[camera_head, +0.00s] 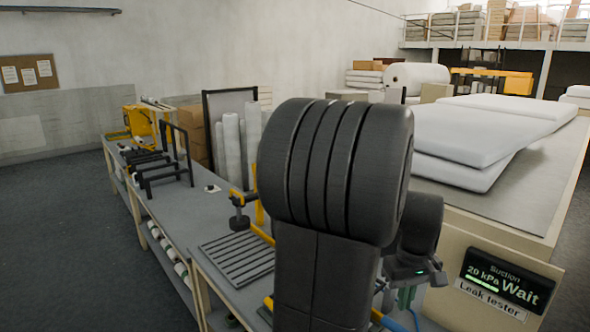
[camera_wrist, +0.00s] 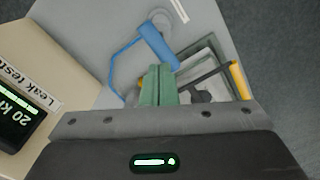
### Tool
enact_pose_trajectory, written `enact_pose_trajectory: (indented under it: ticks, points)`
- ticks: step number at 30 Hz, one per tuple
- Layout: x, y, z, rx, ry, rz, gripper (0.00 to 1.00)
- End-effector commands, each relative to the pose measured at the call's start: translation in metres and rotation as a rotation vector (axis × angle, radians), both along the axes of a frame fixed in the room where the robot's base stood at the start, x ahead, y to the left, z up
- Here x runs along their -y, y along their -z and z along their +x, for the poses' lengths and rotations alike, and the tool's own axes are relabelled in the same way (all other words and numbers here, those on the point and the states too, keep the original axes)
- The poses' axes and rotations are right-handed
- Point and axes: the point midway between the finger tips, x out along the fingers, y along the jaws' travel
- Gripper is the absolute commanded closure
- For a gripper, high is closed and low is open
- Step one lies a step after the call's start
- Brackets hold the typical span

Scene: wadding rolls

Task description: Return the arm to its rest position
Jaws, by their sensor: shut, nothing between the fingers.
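My arm stands large and dark in the middle of the head view, folded close to the camera. My gripper (camera_wrist: 158,72) shows in the wrist view as two green fingers pressed together with nothing between them. It is over the grey bench top, close to a blue-handled tool (camera_wrist: 157,46) and a dark tool with a yellow end (camera_wrist: 238,80). Whether the fingers touch anything below cannot be told. In the head view my arm hides most of the gripper.
The leak tester panel (camera_head: 506,284) reads "Suction 20 kPa Wait" at right, below a table with white wadding slabs (camera_head: 465,135). A long grey bench (camera_head: 165,205) with black racks runs left. A slatted grate (camera_head: 238,257) lies nearer. Open floor (camera_head: 60,230) is at far left.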

Motion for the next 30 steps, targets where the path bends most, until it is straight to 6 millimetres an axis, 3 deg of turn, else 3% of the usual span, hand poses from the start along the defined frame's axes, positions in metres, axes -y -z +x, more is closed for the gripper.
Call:
enact_pose_trajectory:
  ticks: [12, 30]
  points:
    - [0.0, 0.05, 0.0, -0.001, 0.0, 0.001, 1.0]
    - [-0.003, 0.056, 0.001, 0.006, -0.005, 0.003, 1.0]
